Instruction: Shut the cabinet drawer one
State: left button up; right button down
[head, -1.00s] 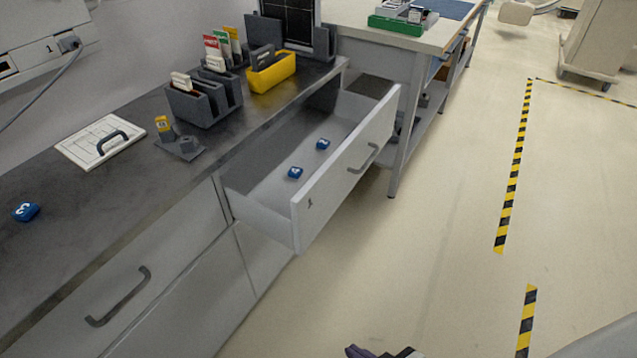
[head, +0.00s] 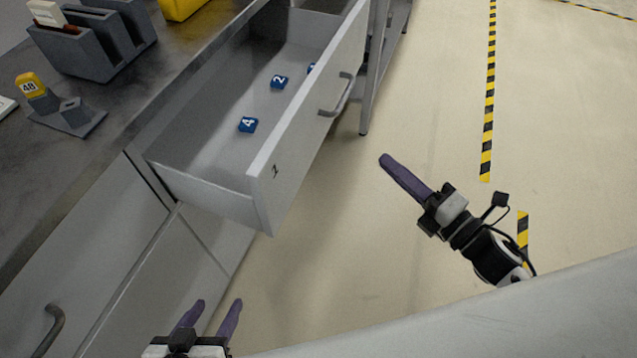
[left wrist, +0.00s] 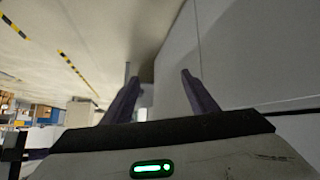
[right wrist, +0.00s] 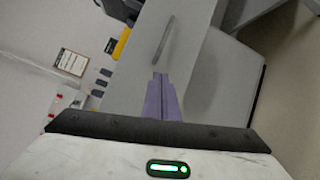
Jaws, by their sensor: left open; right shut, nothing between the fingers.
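Drawer one (head: 312,105), light grey and marked "1", stands pulled out from the cabinet (head: 110,240) in the head view. Its bar handle (head: 338,97) is on the front panel. Blue numbered blocks (head: 248,124) lie inside it. My right gripper (head: 390,163) is shut and empty, out in front of the drawer front and apart from it. In the right wrist view its closed fingers (right wrist: 162,82) point toward a pale panel with a bar handle (right wrist: 164,46). My left gripper (head: 218,304) is open and empty, low in front of the cabinet below the drawer; it also shows in the left wrist view (left wrist: 160,75).
The dark countertop (head: 130,100) holds a grey rack (head: 90,48), a small stand (head: 68,117) with a yellow "48" block, and a yellow bin (head: 182,8). A table leg (head: 372,80) stands just beyond the drawer. The floor to the right is clear, with striped tape (head: 488,110).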

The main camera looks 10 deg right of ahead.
jog(key=s+a+f+n+g+y+b, duration=0.15)
jog(key=n+g+y+b, duration=0.45)
jog(key=n, duration=1.1)
jog(key=n+y, duration=0.1)
jog(key=n, duration=0.3)
send_near(299, 159)
jog(key=p+x, duration=0.1)
jog(key=x, duration=0.4)
jog(key=shift+w+a, duration=0.1)
jog(key=shift+w, duration=0.1)
jog(key=shift+w+a, duration=0.25)
jog(key=shift+a, duration=0.15)
